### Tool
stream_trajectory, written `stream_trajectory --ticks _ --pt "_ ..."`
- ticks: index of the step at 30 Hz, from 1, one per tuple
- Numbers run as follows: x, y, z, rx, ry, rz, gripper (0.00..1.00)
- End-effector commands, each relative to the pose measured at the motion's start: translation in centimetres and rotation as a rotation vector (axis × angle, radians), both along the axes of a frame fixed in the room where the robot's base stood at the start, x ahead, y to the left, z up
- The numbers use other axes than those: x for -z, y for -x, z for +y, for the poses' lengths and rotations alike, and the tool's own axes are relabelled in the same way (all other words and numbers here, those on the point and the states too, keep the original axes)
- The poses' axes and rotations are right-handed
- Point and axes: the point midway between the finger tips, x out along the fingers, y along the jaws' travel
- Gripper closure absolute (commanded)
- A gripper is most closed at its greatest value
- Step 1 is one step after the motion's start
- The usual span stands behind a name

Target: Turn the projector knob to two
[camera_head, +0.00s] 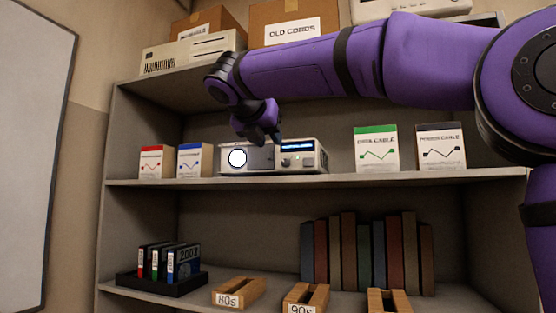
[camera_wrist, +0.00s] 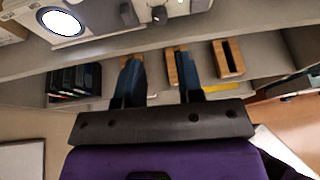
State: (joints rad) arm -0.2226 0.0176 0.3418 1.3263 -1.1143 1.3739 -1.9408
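The projector (camera_head: 262,169) stands on the upper shelf, a pale box with a bright round lens at left and a lit blue display at right. Small controls, including what looks like the knob (camera_head: 309,162), sit under the display; the knob's setting is too small to read. My gripper (camera_head: 262,136) hangs in front of the projector's upper middle, left of the controls, and covers part of its face. In the wrist view the projector (camera_wrist: 88,18) is at the top left. My two fingers (camera_wrist: 158,70) stand apart there with nothing between them.
White cable boxes stand left (camera_head: 156,162) and right (camera_head: 377,149) of the projector on the same shelf (camera_head: 230,183). Below are a black holder (camera_head: 160,284) with cartridges, wooden trays (camera_head: 238,291) and a row of books (camera_head: 370,250). A box marked old cords (camera_head: 293,30) sits above.

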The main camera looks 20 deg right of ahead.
Motion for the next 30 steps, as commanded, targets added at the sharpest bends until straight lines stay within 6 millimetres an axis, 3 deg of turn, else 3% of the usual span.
stream_trajectory --ticks 15,30 --pt "3.2 -6.0 -4.9 0.002 -0.002 0.0 0.66" --pt "3.8 -7.1 -5.8 0.0 -0.002 -0.002 0.66"
